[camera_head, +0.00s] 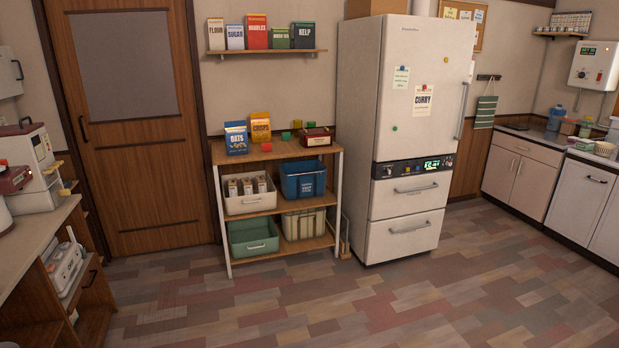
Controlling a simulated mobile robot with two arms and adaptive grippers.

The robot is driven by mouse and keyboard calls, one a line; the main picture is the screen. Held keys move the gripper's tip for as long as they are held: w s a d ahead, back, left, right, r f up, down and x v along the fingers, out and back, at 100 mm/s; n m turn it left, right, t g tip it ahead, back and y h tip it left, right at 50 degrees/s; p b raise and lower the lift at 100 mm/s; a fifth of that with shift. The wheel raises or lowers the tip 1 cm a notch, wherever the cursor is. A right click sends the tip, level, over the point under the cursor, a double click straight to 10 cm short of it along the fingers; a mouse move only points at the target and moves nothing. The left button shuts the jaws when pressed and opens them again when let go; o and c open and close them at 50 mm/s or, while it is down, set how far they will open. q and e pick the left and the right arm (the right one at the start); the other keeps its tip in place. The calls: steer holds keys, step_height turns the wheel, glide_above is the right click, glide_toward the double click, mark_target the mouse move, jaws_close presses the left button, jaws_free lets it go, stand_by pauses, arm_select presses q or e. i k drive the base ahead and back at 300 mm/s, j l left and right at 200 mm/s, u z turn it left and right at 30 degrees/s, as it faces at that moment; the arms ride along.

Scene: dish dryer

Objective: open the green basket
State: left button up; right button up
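The green basket (253,245) sits on the lowest shelf of the wooden shelf unit, at its left side. It is a pale green, open-topped bin with a handle slot in its front. Its front is near the shelf's front edge, and its inside looks dark and empty from here, though I cannot be sure. Neither of my grippers shows in the head view.
The shelf unit (278,152) also holds a white bin (249,204), a blue bin (303,184) and a beige bin (304,226). A fridge (404,130) stands right of it, a wooden door (136,130) left. A counter (32,240) is at left. The floor (330,300) in front is clear.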

mark_target(249, 237)
steer(key=i, duration=1.95)
steer(key=i+u, duration=0.1)
steer(key=i, duration=0.55)
steer(key=i+l+u, duration=0.1)
steer(key=i, duration=0.6)
steer(key=i+l, duration=0.2)
steer(key=i, duration=0.45)
steer(key=j+u, duration=0.05)
